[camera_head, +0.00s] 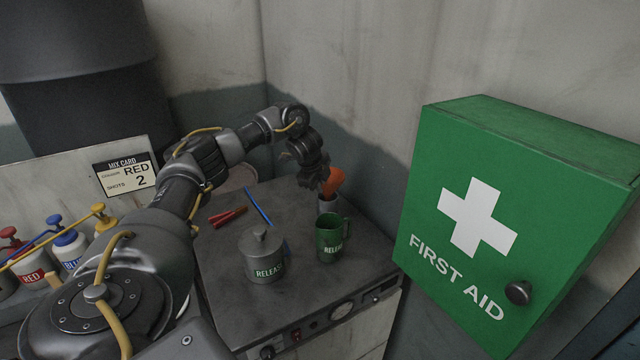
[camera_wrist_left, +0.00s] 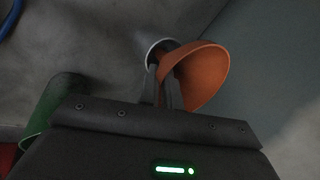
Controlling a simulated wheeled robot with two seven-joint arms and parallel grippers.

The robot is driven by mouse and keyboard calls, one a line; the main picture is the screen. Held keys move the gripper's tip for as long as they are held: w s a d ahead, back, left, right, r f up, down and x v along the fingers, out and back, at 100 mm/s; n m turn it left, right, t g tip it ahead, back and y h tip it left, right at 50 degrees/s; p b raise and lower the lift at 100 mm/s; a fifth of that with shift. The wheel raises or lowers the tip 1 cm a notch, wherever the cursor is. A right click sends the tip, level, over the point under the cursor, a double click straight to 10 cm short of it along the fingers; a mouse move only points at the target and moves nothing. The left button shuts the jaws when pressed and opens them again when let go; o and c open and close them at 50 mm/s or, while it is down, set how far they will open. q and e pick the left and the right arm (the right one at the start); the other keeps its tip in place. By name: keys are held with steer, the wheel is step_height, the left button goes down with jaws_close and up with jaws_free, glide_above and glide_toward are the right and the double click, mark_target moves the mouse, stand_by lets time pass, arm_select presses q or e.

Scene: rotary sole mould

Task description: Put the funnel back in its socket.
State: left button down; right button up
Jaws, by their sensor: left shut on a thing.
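The orange funnel (camera_head: 334,181) is at the back right of the grey cabinet top, with its wide mouth up and tilted. My left gripper (camera_head: 324,186) is shut on the funnel. In the left wrist view the funnel (camera_wrist_left: 205,78) lies at the fingertips of my left gripper (camera_wrist_left: 167,85). A grey cup-like socket (camera_head: 327,203) stands right below the funnel, and its pale rim (camera_wrist_left: 152,48) shows beside the fingers. The funnel's lower end is hidden, so I cannot tell how far it is inside the socket. My right gripper is not in view.
A green mug (camera_head: 330,240) and a lidded grey pot (camera_head: 261,256) stand in front of the socket. Red tongs-like handles (camera_head: 228,217) and a blue rod (camera_head: 258,207) lie to the left. A green first aid box (camera_head: 510,215) hangs at the right.

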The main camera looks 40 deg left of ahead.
arm_select(q)
steer(key=shift+f+b, duration=0.4)
steer(key=shift+f, duration=0.9)
steer(key=c, duration=1.5)
jaws_free()
steer(key=shift+r, duration=0.1)
steer(key=p+v, duration=0.1)
steer(key=v, duration=0.9)
steer(key=shift+s+r, duration=0.15)
steer(key=shift+r, duration=0.1)
